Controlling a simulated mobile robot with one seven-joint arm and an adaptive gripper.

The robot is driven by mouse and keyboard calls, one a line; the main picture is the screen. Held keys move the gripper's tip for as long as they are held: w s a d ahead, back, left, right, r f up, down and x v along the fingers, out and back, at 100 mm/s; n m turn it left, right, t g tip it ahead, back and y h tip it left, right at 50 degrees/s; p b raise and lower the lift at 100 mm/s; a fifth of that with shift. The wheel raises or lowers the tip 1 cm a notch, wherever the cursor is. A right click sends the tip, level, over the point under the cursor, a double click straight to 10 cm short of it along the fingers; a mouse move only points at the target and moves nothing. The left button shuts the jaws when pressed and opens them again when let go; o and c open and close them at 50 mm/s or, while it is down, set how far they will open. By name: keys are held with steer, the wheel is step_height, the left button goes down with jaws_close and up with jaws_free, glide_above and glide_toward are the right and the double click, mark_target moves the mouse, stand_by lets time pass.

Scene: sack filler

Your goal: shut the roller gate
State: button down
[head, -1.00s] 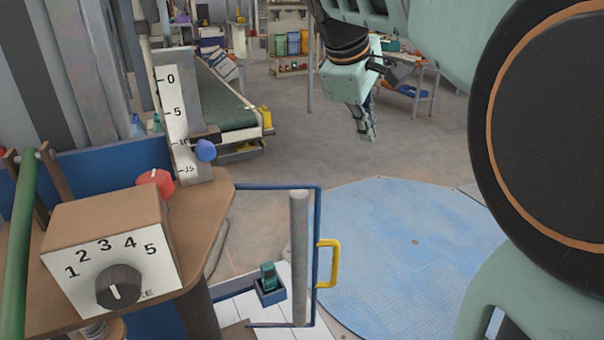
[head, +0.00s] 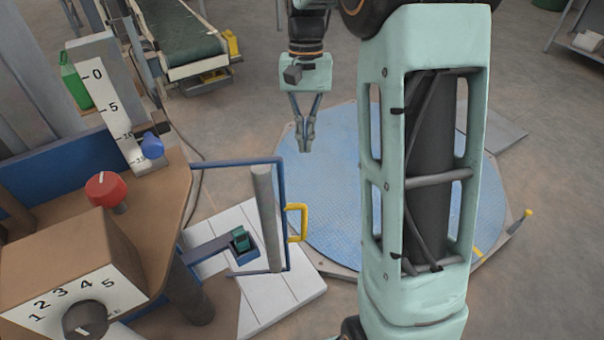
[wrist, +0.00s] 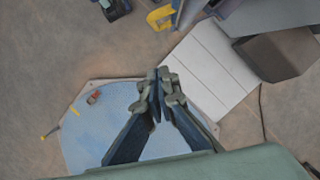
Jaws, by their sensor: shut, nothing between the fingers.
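The roller gate (head: 264,215) is a blue frame with a grey vertical roller, standing out from the brown bench of the sack filler in the head view. A yellow handle (head: 303,223) sits on its right side. The handle also shows near the top of the wrist view (wrist: 160,17). A small blue holder with a dark green piece (head: 242,243) is seen behind the gate. My gripper (head: 304,150) points down above the blue round plate, up and apart from the handle. Its fingertips (wrist: 158,72) are together with nothing between them.
The brown bench (head: 165,195) carries a numbered box with a dark knob (head: 85,318), a red knob (head: 103,188) and a scale with a blue knob (head: 151,146). White slats (head: 265,310) lie below the gate.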

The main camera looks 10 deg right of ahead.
steer(key=s+a+f, duration=0.1)
steer(key=s+f, duration=0.5)
steer(key=f, duration=0.3)
steer(key=shift+s+a+f, duration=0.15)
steer(key=shift+a+f, duration=0.2)
steer(key=shift+a, duration=0.05)
steer(key=shift+s, duration=0.15)
